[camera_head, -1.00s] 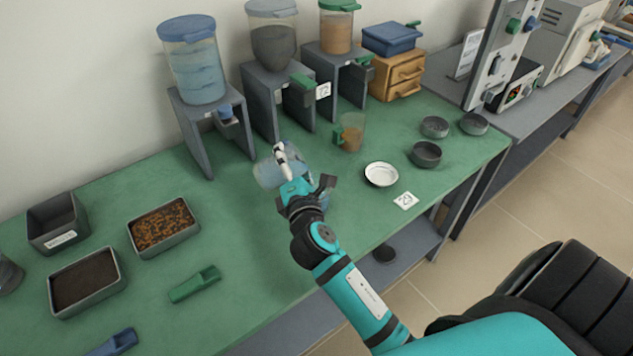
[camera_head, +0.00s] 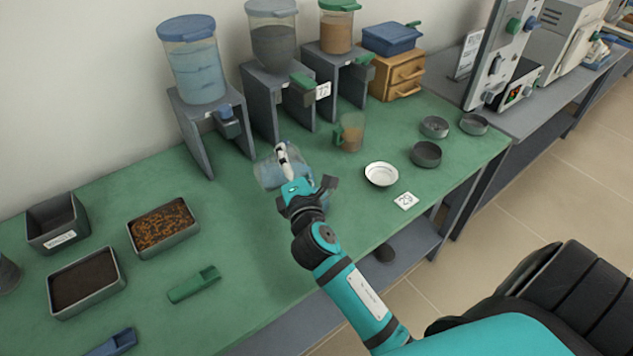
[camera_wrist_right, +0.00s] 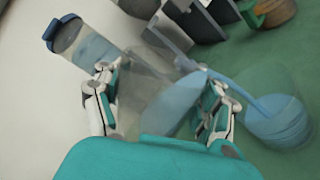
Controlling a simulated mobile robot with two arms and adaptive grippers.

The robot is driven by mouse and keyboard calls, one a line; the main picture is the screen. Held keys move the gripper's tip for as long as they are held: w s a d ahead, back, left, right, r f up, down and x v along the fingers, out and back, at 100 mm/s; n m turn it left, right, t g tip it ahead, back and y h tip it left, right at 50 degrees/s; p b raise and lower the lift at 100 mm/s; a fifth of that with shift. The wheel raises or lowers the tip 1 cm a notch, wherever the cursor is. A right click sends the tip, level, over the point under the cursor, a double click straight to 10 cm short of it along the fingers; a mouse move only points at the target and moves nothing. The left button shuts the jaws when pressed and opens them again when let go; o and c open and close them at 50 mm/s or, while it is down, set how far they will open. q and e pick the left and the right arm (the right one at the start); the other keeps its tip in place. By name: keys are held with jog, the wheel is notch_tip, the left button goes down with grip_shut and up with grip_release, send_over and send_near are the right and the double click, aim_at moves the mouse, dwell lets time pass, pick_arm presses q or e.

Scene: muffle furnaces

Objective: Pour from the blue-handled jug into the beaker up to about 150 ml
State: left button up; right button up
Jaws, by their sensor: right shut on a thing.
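My right gripper (camera_head: 306,190) is shut on a clear jug (camera_head: 268,172) with blue liquid, held tilted over the green table. In the right wrist view the jug (camera_wrist_right: 150,95) lies between the two fingers (camera_wrist_right: 158,105), its liquid gathered toward the right side. A blue stream (camera_wrist_right: 235,92) runs from it into a clear beaker (camera_wrist_right: 285,105) at the right, which holds blue liquid in its lower part. I cannot read the beaker's level marks. In the head view the beaker is mostly hidden by my gripper. The jug's handle is not clearly visible. My left gripper is not in view.
Several dispensers on grey stands line the wall, one (camera_head: 195,70) with blue liquid. A green-handled jug (camera_head: 350,133), white dish (camera_head: 381,174) and dark bowls (camera_head: 426,154) stand to the right. Trays (camera_head: 163,228) and scoops (camera_head: 194,284) lie left. The table between is clear.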

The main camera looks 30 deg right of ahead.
jog(key=shift+d+f+m, duration=0.2)
jog(key=shift+f+m, duration=0.05)
jog(key=shift+m, duration=0.35)
dwell(3.0)
dwell(0.5)
jog(key=shift+a+r+n+p, duration=0.2)
jog(key=shift+r+n+p, duration=0.35)
jog(key=shift+p, duration=0.25)
jog(key=shift+f+n, duration=0.1)
jog(key=shift+n, duration=0.15)
jog(key=shift+f, duration=0.1)
jog(key=n+p, duration=0.1)
jog(key=r+n+p, duration=0.1)
jog(key=shift+w+a+r+p, duration=0.1)
jog(key=shift+a+r+p, duration=0.05)
jog(key=shift+a+p, duration=0.2)
jog(key=shift+a+r+n+p, duration=0.1)
jog(key=shift+n+p, duration=0.4)
jog(key=shift+n, duration=0.4)
